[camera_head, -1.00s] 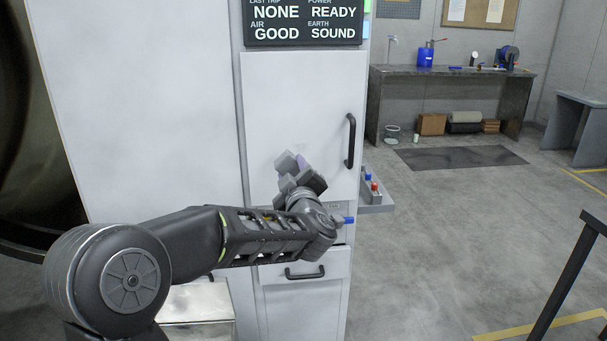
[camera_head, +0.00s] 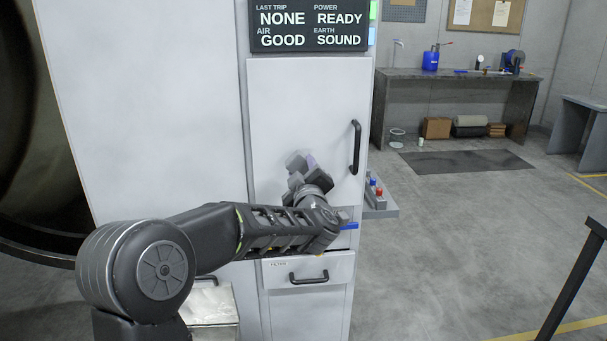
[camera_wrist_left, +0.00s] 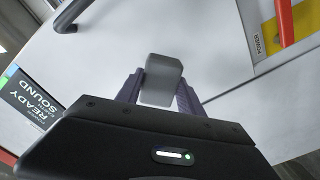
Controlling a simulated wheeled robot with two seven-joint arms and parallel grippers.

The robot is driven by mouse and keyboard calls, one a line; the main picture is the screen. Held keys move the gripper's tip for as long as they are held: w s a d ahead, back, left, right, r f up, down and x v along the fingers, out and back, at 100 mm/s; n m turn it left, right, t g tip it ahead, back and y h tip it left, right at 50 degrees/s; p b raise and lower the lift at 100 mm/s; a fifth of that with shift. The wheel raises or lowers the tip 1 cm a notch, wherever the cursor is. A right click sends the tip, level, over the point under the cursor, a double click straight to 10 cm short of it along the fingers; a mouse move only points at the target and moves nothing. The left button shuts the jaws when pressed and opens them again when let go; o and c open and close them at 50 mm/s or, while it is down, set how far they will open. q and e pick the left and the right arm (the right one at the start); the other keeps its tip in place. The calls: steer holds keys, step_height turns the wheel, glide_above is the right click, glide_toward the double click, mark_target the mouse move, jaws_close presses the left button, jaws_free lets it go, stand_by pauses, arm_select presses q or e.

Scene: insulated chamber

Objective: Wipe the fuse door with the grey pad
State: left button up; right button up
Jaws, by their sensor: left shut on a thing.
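The fuse door (camera_head: 290,110) is a flat pale panel with a black vertical handle (camera_head: 356,147) on its right side, below the status display. It also fills much of the left wrist view (camera_wrist_left: 215,60). My left gripper (camera_head: 301,175) is in front of the door's lower middle. In the left wrist view my left gripper (camera_wrist_left: 160,88) has its two fingers shut on the grey pad (camera_wrist_left: 162,78). The pad also shows at the fingertips in the head view (camera_head: 297,160). I cannot tell whether the pad touches the door. My right gripper is not in view.
A small side shelf (camera_head: 382,208) with red and blue items juts out right of the cabinet. A drawer (camera_head: 308,272) with a black handle is below the door. A workbench (camera_head: 455,85) stands far back right. The floor between is open.

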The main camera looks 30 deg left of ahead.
mark_target(314, 156)
arm_select(q)
steer(key=shift+x, duration=1.15)
steer(key=shift+p+x, duration=0.3)
steer(key=shift+x, duration=0.7)
steer(key=shift+w+d+p, duration=0.3)
steer(key=shift+w+d, duration=0.2)
steer(key=shift+d, duration=0.3)
steer(key=shift+w+d+p, duration=0.25)
steer(key=shift+w+d, duration=0.3)
steer(key=shift+d, duration=0.35)
steer(key=shift+w, duration=0.15)
